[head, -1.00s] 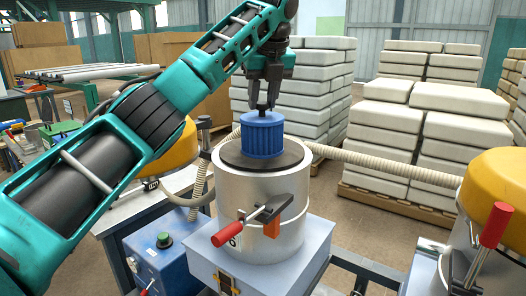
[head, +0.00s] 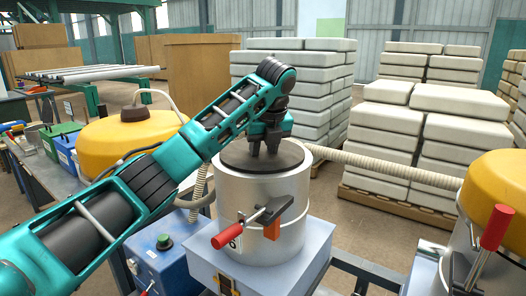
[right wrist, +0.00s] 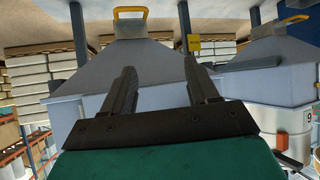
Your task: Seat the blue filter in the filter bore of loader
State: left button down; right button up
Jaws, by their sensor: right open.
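The loader is a silver cylinder (head: 237,203) marked 6, with a dark top ring (head: 236,160) and a red-handled clamp on its front. My left gripper (head: 266,152) is low over the middle of the dark top, fingers pointing down. The blue filter does not show in the head view; whether it sits in the bore below the fingers is hidden. I cannot tell whether the left fingers are apart or closed on something. My right gripper (right wrist: 159,66) shows in the right wrist view with its two fingers well apart and nothing between them.
Yellow-topped units stand left (head: 100,145) and right (head: 495,185) of the loader. A ribbed hose (head: 390,172) runs behind it. Stacked white bags (head: 385,135) stand farther back. The right wrist view shows a grey hopper-like body (right wrist: 130,60) with a yellow handle.

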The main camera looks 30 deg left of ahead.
pick_arm(q)
jog(key=shift+f, duration=0.1)
jog(key=c, duration=0.8)
grip_release()
jog(key=v, duration=1.2)
jog(key=shift+a, duration=0.1)
